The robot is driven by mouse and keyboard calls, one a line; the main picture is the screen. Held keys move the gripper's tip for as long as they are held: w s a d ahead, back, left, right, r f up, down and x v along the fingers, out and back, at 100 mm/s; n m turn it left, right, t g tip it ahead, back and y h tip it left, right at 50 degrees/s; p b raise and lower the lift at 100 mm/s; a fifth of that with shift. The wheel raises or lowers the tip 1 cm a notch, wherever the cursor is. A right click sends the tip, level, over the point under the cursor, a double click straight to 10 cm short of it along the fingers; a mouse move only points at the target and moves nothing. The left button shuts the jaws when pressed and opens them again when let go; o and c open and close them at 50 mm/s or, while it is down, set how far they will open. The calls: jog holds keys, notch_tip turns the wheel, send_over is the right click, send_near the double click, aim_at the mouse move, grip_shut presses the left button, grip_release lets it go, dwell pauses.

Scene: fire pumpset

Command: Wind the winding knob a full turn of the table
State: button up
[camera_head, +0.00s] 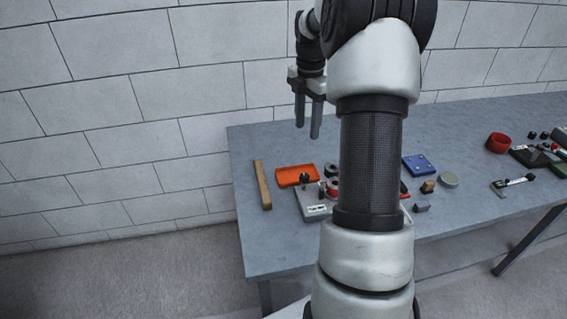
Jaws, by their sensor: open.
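My gripper (308,130) hangs above the left part of the grey table (266,240), its two dark fingers pointing down and apart, with nothing between them. A light grey box-like device (312,206) with a white label stands on the table below the gripper. A small dark knob-like part (304,179) sits on top of the device; it may be the winding knob, but it is too small to be sure. My gripper is clear of it. My own arm crosses the middle of the view and hides part of the table right of the device.
A wooden bar (262,186) lies left of the device and an orange block (297,176) behind it. Red and grey round parts (332,186) crowd its right. A block wall stands behind.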

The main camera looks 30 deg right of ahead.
aim_at(304, 175)
notch_tip(304, 175, down, 18)
jog(key=shift+s+r+b, duration=0.1)
jog(key=shift+b, duration=0.3)
jog(key=c, duration=1.1)
